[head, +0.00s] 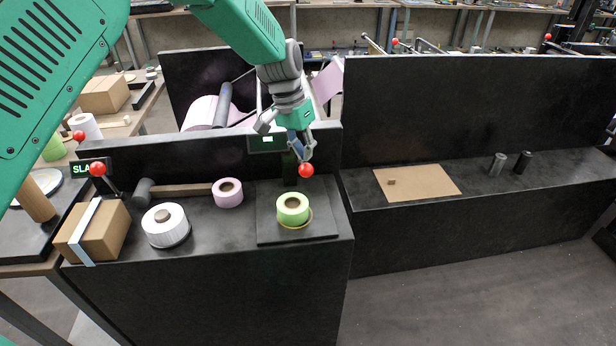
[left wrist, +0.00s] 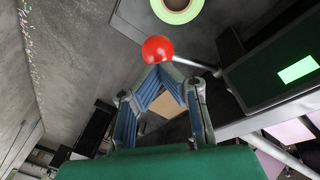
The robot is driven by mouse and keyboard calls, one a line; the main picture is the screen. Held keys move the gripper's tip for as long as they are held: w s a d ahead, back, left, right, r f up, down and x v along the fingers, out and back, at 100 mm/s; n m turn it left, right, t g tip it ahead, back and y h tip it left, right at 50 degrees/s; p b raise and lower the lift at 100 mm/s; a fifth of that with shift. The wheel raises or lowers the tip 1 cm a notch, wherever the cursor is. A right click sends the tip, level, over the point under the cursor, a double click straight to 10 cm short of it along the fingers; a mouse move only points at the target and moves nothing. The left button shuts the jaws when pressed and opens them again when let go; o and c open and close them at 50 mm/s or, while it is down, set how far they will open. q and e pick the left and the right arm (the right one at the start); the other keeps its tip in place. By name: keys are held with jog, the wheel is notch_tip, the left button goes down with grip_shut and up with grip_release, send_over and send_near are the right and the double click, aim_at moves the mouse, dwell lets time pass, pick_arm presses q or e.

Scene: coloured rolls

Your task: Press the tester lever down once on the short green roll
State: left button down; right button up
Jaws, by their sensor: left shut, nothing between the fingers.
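The short green roll (head: 293,209) stands on a dark square plate (head: 265,229) on the black bench. It also shows at the top of the left wrist view (left wrist: 177,8). The tester lever's red ball knob (head: 306,170) is above and behind the roll; in the left wrist view the knob (left wrist: 157,49) is on a grey rod (left wrist: 195,64). My left gripper (head: 307,155) is shut and empty, its fingertips right at the knob. In the left wrist view the fingertips (left wrist: 160,66) meet just below the knob; I cannot tell whether they touch it. My right gripper is not in view.
Another red-knobbed lever (head: 97,169) is behind the box. A lit green screen (head: 267,140) is behind the plate.

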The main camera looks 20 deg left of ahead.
pick_arm(q)
jog(key=shift+s+f, duration=0.15)
jog(key=shift+f, duration=0.15)
jog(key=shift+f, duration=0.1)
jog(key=shift+s+d+f+b, duration=0.15)
jog(key=shift+s+f+b, duration=0.15)
jog(key=shift+f, duration=0.65)
jog(key=shift+s+d+f+b, duration=0.15)
jog(key=shift+f+b, duration=0.2)
jog(key=shift+f, duration=0.65)
jog(key=shift+s+d+f+b, duration=0.15)
jog(key=shift+s+f+b, duration=0.15)
jog(key=shift+f, duration=0.65)
jog(key=shift+r, duration=0.1)
jog(key=shift+w+a+r+p, duration=0.15)
jog(key=shift+w+r+p, duration=0.1)
jog(key=shift+r+p, duration=0.7)
jog(key=shift+w+a+r+p, duration=0.15)
jog(key=shift+w+r+p, duration=0.1)
jog(key=shift+r+p, duration=0.7)
jog(key=shift+w+a+r+p, duration=0.15)
jog(key=shift+w+r+p, duration=0.1)
jog(key=shift+r+p, duration=0.65)
jog(key=shift+r, duration=0.15)
